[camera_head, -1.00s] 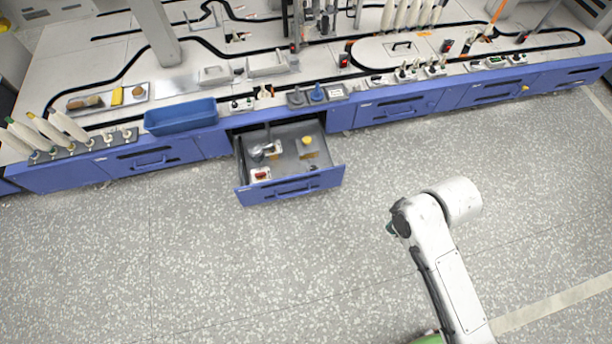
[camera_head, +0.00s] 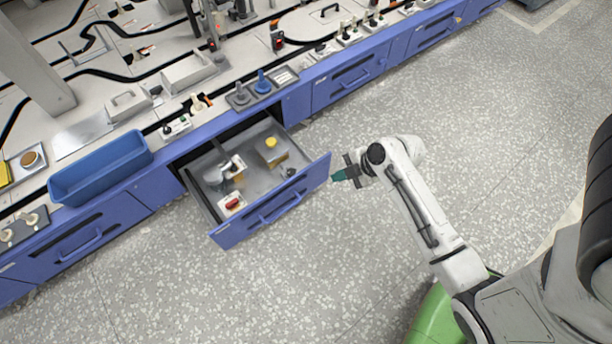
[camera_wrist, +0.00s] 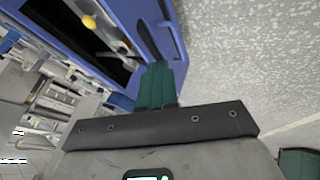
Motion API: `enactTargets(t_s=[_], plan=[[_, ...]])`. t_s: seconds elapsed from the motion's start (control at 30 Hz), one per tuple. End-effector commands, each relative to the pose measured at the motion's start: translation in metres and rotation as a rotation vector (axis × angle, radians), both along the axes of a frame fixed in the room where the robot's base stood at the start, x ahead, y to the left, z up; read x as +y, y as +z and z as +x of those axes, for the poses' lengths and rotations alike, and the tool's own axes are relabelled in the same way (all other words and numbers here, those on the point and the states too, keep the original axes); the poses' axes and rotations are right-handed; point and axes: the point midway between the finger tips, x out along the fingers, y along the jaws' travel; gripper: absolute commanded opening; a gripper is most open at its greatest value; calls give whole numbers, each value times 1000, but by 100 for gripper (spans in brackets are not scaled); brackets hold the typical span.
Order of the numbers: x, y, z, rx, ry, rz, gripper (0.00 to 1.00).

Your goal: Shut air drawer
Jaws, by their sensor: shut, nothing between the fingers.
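The air drawer (camera_head: 272,208) is a blue-fronted drawer with a grey inside, pulled out of the blue bench in the head view. Its front has a blue bar handle. Inside lie a yellow-topped part (camera_head: 271,143), a red-topped part (camera_head: 233,203) and some grey and white fittings. My gripper (camera_head: 338,176) has green fingers, shut and empty, close to the right end of the drawer front. In the wrist view, the green fingers (camera_wrist: 156,84) are together and overlap the blue drawer front (camera_wrist: 172,40). I cannot tell whether they touch it.
A blue bin (camera_head: 100,170) stands on the bench edge left of the drawer. Other blue drawers, such as the one at the right (camera_head: 350,80), are shut. The speckled floor (camera_head: 480,130) in front of the bench is clear.

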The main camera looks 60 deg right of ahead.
Motion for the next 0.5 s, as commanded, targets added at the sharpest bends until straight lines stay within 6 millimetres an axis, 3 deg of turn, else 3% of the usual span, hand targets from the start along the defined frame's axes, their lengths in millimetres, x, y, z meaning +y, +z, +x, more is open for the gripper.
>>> enactTargets(t_s=[0.17, 0.5], plan=[[4, -17, 11, -2, 2, 1, 0], [19, -72, 48, 0, 1, 2, 0]])
